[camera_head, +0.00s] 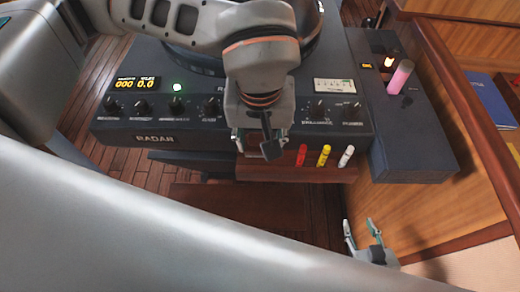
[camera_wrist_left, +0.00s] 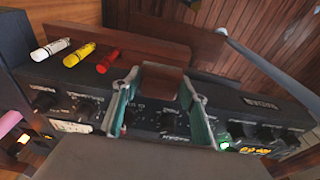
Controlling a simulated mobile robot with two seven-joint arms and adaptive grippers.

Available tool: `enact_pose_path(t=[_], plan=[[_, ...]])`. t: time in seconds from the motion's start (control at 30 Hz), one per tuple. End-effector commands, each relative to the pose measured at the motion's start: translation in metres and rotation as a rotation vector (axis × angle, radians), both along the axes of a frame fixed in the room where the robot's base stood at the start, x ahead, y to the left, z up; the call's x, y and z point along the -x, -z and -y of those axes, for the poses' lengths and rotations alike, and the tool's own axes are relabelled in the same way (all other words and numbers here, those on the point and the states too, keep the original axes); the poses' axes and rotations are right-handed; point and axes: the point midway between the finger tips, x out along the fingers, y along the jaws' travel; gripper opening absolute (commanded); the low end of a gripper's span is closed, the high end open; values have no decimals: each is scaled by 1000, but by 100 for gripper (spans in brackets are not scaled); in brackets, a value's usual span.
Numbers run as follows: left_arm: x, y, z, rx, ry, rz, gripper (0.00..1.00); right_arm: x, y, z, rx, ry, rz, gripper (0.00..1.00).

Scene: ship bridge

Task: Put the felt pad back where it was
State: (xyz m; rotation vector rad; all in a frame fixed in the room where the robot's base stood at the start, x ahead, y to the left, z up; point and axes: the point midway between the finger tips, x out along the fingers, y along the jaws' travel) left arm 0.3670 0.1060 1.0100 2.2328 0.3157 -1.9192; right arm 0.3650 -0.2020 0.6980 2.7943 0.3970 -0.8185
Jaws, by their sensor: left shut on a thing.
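My left gripper (camera_head: 262,143) is at the front edge of the radar console, above a brown ledge. It also shows in the left wrist view (camera_wrist_left: 160,95), its two fingers apart with a brown flat piece between their tips. This piece looks like the felt pad (camera_wrist_left: 161,80), and the gripper is shut on it. In the head view the pad is mostly hidden by the left wrist and gripper, and I cannot tell whether it touches the ledge. My right gripper (camera_head: 361,230) is open and empty, low on the right, in front of the wooden side panel.
The radar console (camera_head: 230,105) has knobs and lit displays. A pink cylinder (camera_head: 400,77) stands on the dark side unit (camera_head: 420,150).

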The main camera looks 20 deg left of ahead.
Motion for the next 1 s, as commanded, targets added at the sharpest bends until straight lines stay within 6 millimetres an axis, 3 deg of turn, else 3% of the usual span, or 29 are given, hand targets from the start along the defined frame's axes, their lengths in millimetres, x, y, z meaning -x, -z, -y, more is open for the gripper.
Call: enact_pose_path(t=[0.43,0.9,0.93,1.0], plan=[[0,45,0,0,-1,-2,23,0,-4,0,0,1,-1,40],[-1,51,0,-1,0,2,23,2,6,1,2,2,-9,40],[0,51,0,0,0,1,45,2,6,1,2,2,-8,40],[0,50,0,0,0,1,59,2,4,1,2,2,-7,40]])
